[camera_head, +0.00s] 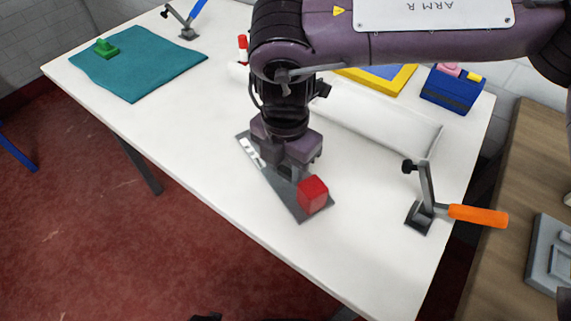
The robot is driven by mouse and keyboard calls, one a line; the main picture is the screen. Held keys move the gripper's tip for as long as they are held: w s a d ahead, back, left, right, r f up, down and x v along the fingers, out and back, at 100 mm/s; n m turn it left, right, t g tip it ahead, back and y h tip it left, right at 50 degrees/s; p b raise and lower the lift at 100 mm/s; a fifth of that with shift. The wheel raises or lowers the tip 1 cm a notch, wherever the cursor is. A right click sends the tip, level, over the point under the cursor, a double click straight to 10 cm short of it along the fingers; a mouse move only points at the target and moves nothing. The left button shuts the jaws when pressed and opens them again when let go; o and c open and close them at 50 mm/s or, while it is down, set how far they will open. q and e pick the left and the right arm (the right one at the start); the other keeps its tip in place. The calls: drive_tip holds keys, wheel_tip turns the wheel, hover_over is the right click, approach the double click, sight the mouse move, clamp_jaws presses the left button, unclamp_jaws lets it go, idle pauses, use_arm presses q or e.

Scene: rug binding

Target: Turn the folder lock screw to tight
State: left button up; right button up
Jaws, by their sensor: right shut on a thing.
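My right gripper (290,170) points down over a dark grey plate (287,198) near the front edge of the white table. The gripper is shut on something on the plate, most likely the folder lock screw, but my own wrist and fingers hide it. A red block (312,194) stands on the plate's near right end, just beside the gripper. White marks (250,150) show on the plate's far left end. The screw's turn position cannot be seen. My left gripper is not in view.
A toggle clamp with an orange handle (478,215) stands at the table's right. A teal mat (138,65) with a green piece (106,48) lies far left. A blue box (452,90) stands back right. The table's front left is clear.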

drive_tip(key=shift+m, duration=1.5)
drive_tip(key=shift+w+m+p, duration=0.1)
drive_tip(key=shift+m+p, duration=0.2)
drive_tip(key=shift+m, duration=0.3)
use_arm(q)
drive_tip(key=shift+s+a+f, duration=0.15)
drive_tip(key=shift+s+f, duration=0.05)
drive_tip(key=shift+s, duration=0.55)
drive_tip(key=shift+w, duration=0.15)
use_arm(e)
drive_tip(key=o, duration=0.7)
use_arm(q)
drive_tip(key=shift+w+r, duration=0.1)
use_arm(e)
drive_tip(key=shift+r, duration=0.1)
